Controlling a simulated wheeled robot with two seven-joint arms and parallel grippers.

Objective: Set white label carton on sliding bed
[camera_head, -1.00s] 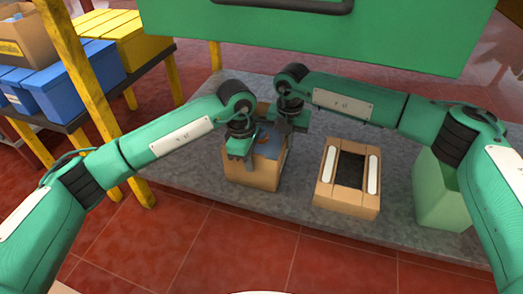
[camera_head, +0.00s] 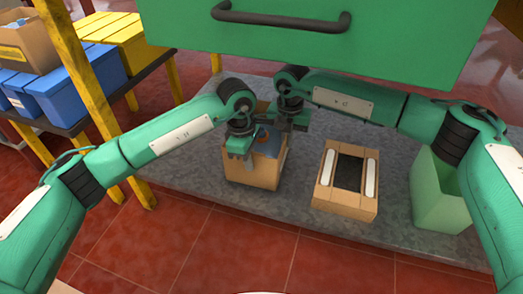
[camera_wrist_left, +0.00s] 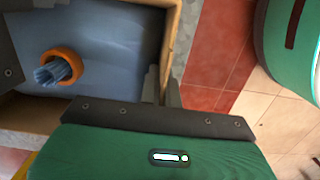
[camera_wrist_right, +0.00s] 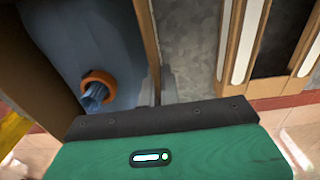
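An open cardboard carton (camera_head: 252,174) stands on the grey slab (camera_head: 185,165), with blue inside and an orange ring (camera_wrist_left: 62,66) around a blue bundle. No white label shows on its visible faces. My left gripper (camera_head: 242,158) and right gripper (camera_head: 296,122) are at opposite sides of it. In the left wrist view the fingers (camera_wrist_left: 164,88) close on one wall. In the right wrist view the fingers (camera_wrist_right: 160,88) close on another wall. A second carton (camera_head: 345,201) to the right has two white strips and a dark middle. I cannot tell which thing is the sliding bed.
A light green bin (camera_head: 440,200) stands at the slab's right end. A green panel with a dark handle (camera_head: 280,21) hangs over the back. Blue boxes (camera_head: 85,88), yellow boxes (camera_head: 115,38) and another carton (camera_head: 28,42) stand on a rack at left, behind yellow posts.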

